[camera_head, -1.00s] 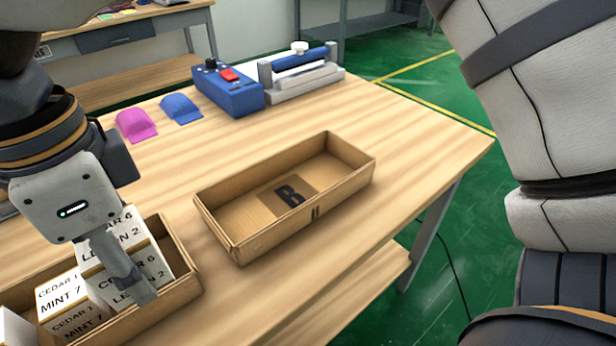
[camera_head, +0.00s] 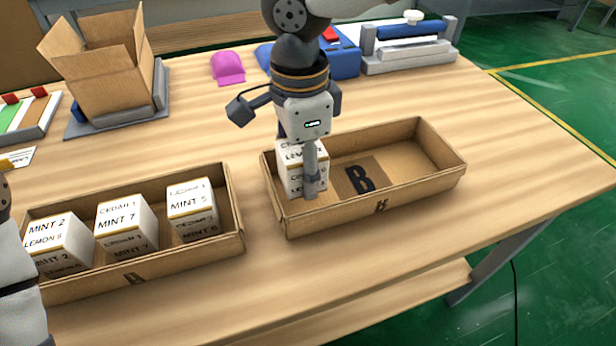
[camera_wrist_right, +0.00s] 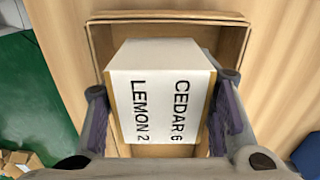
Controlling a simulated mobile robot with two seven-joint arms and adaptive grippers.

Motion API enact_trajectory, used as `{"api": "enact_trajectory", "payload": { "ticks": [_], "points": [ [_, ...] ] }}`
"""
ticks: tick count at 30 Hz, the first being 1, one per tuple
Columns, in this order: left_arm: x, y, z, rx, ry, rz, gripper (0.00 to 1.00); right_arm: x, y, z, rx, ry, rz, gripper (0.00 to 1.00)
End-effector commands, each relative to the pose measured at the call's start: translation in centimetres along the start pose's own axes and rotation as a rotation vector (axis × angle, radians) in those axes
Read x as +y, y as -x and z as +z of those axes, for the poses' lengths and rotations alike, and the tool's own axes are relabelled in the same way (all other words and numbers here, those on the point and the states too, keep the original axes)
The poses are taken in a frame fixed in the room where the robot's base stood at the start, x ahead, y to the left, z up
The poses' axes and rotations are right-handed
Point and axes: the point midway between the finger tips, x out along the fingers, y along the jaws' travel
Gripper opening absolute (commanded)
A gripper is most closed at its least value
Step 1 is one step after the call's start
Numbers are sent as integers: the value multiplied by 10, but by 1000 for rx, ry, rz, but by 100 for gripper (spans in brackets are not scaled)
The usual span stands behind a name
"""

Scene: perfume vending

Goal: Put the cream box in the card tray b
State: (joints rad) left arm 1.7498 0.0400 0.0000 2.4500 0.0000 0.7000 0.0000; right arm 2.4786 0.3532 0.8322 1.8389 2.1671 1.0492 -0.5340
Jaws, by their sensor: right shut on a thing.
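The box (camera_head: 289,180), cream-white with a tan band, is held by my right gripper (camera_head: 311,190) within the left end of the cardboard tray marked B (camera_head: 424,183). I cannot tell whether its base touches the tray floor. In the right wrist view the same box (camera_wrist_right: 160,90) reads "CEDAR 6" and "LEMON 2" and sits between both fingers of the right gripper (camera_wrist_right: 165,125). The tray's rim (camera_wrist_right: 170,15) shows beyond it. In the head view a finger covers part of the box. My left gripper is not in view.
Tray A (camera_head: 175,265), with three similar boxes in it, stands left of tray B. An open carton (camera_head: 105,70) is at the back left. A pink cap (camera_head: 228,68) and a blue-grey sealing device (camera_head: 410,48) are behind. The table right of tray B is clear.

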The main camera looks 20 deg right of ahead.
Motion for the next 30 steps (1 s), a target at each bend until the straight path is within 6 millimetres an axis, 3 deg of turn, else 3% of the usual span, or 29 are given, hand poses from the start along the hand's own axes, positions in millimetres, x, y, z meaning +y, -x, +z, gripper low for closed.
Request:
{"api": "enact_trajectory", "payload": {
  "ticks": [5,9,21,22,24,30],
  "points": [
    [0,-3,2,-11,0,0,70,-8,-19,-12,1,-3,3,19],
    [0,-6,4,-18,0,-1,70,-7,-42,-11,1,1,0,19],
    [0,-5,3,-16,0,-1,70,-8,-47,-10,0,0,-6,19],
    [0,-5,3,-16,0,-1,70,-8,-47,-10,0,0,-6,56],
    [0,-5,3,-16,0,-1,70,-8,-47,-10,0,0,-6,70],
    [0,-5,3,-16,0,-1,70,-8,-47,-10,0,0,-5,70]
  ]
}}
